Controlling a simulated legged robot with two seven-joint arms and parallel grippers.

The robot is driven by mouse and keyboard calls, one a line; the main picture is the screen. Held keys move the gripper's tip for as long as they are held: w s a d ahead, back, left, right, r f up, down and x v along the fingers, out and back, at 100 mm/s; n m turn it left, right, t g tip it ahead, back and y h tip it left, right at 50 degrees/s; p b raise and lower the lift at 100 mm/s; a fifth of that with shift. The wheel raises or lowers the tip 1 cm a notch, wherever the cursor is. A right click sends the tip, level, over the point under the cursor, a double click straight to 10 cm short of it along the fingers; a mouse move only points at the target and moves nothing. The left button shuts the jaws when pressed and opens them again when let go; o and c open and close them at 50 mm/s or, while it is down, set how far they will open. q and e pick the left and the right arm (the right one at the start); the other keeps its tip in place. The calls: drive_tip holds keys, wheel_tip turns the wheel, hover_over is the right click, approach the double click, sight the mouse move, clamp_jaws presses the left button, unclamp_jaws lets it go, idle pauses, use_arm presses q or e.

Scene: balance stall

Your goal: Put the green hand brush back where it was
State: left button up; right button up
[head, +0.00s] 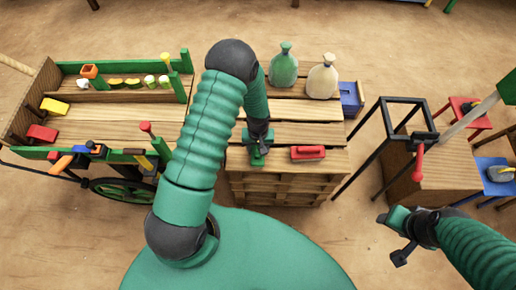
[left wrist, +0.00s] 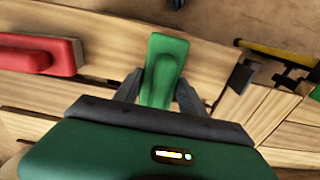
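The green hand brush (left wrist: 164,68) lies between the two fingers of my left gripper (left wrist: 160,88) in the left wrist view, with a fingertip close against each side. In the head view my left gripper (head: 258,150) points down over the slatted wooden stand, and the green brush (head: 257,160) shows at its tips. It is at or just above the boards; the exact height is hard to tell. My right gripper (head: 396,236) is open and empty at the lower right, over the floor.
A red brush (head: 308,153) lies on the stand (head: 310,133), right of the green one. Green (head: 284,66) and beige (head: 322,78) sacks and a blue box (head: 350,98) are behind. A wooden cart (head: 100,112) stands left, a black frame (head: 385,125) right.

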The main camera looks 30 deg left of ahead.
use_arm(q)
drive_tip(key=o, duration=0.4)
wheel_tip(320, 180, up, 12)
drive_tip(key=p, duration=0.2)
drive_tip(key=s+d+r+m+t+p, duration=0.1)
drive_tip(key=s+d+r+m+p, duration=0.1)
drive_tip(key=r, duration=0.7)
drive_tip(key=s+d+r+m+t+p, duration=0.1)
drive_tip(key=s+d+r+m+p, duration=0.1)
drive_tip(key=s+d+r+m, duration=0.2)
drive_tip(key=s+d+r, duration=0.1)
drive_tip(key=s+r, duration=0.2)
drive_tip(key=r, duration=0.2)
drive_tip(key=shift+s+d+r, duration=0.25)
drive_tip(key=shift+r, duration=0.05)
